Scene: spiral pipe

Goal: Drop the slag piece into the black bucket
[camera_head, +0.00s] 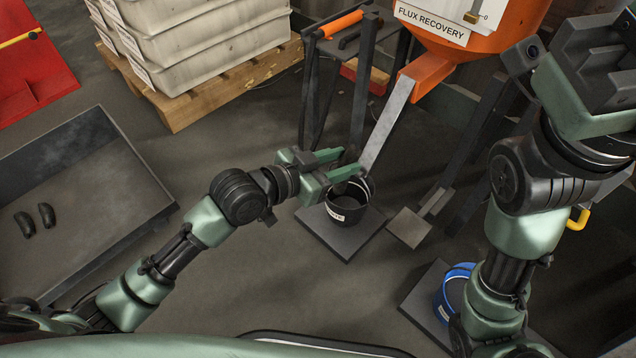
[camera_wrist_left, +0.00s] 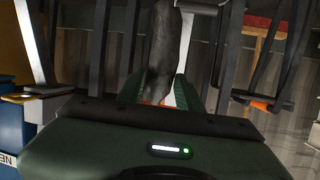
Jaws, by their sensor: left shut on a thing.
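My left gripper (camera_head: 340,165) is over the black bucket (camera_head: 347,212), which stands on a dark square plate and has a white label. In the left wrist view the gripper (camera_wrist_left: 160,95) is shut on the dark, elongated slag piece (camera_wrist_left: 163,50). In the head view the held piece is hard to make out between the fingers, near the bucket's far rim. Whether it touches the bucket cannot be told. My right arm is at the right of the head view; the state of its gripper cannot be made out.
A metal chute (camera_head: 388,122) slopes from the orange flux recovery hopper (camera_head: 470,35) towards the black bucket. A blue bucket (camera_head: 452,290) stands near my right arm. A grey tray (camera_head: 85,165) at left holds two dark pieces (camera_head: 36,219).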

